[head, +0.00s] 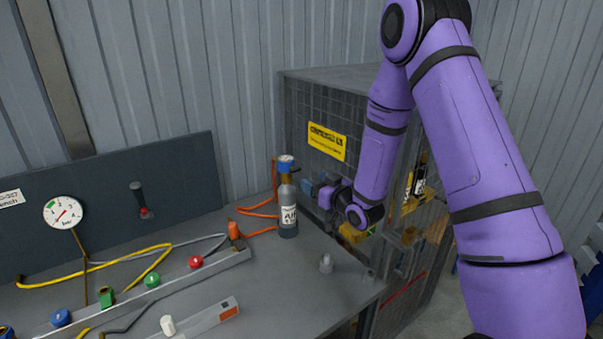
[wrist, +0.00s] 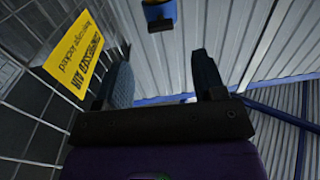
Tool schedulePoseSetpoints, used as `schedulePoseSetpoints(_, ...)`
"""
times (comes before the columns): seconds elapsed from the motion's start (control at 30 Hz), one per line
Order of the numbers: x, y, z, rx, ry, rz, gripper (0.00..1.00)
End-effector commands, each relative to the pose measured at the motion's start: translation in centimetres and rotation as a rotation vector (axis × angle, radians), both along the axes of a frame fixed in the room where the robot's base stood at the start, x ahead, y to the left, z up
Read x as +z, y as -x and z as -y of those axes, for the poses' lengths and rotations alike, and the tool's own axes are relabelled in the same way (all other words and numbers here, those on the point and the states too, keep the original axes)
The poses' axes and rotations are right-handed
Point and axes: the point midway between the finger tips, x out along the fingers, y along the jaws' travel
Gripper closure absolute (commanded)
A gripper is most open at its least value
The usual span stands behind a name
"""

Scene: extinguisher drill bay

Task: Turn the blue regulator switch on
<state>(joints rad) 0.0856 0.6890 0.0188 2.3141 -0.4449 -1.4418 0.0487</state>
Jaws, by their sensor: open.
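A grey cylinder (head: 288,212) with a white label stands upright at the back right of the bench. A blue regulator cap (head: 286,160) sits on its top; whether it is on or off cannot be told. A blue part also shows at the top edge of the wrist view (wrist: 160,14), beyond the fingertips and apart from them. My gripper (head: 312,191) is just right of the cylinder, in front of the mesh cage. In the wrist view my gripper (wrist: 163,78) is open, with nothing between its two fingers.
The mesh cage (head: 300,115) with a yellow sign (head: 326,142) stands close behind my gripper. Orange hose (head: 258,213) lies left of the cylinder. A rail (head: 215,266) with coloured knobs, a gauge (head: 63,212) and a blue knob (head: 61,317) are farther left.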

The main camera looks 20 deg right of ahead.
Motion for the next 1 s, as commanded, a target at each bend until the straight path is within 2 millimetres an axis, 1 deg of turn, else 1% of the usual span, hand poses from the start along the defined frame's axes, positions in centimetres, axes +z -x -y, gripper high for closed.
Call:
schedulePoseSetpoints(0.03,0.0,-0.9,-0.4,0.003,0.001,0.001,0.36)
schedulePoseSetpoints(0.2,0.0,-3.7,-1.5,0.002,0.000,0.001,0.36)
schedulePoseSetpoints(0.4,0.0,-6.3,-2.5,0.000,0.001,0.000,0.36)
schedulePoseSetpoints(0.6,0.0,-7.4,-2.9,0.000,0.000,-0.001,0.36)
schedulePoseSetpoints(0.87,0.0,-7.6,-2.9,0.000,0.000,-0.001,0.36)
schedulePoseSetpoints(0.9,0.0,-7.6,-2.9,0.000,0.000,-0.001,0.38)
schedulePoseSetpoints(0.97,0.0,-7.6,-2.9,0.000,0.000,-0.001,0.52)
schedulePoseSetpoints(1.0,0.0,-7.6,-2.9,0.000,0.000,-0.001,0.61)
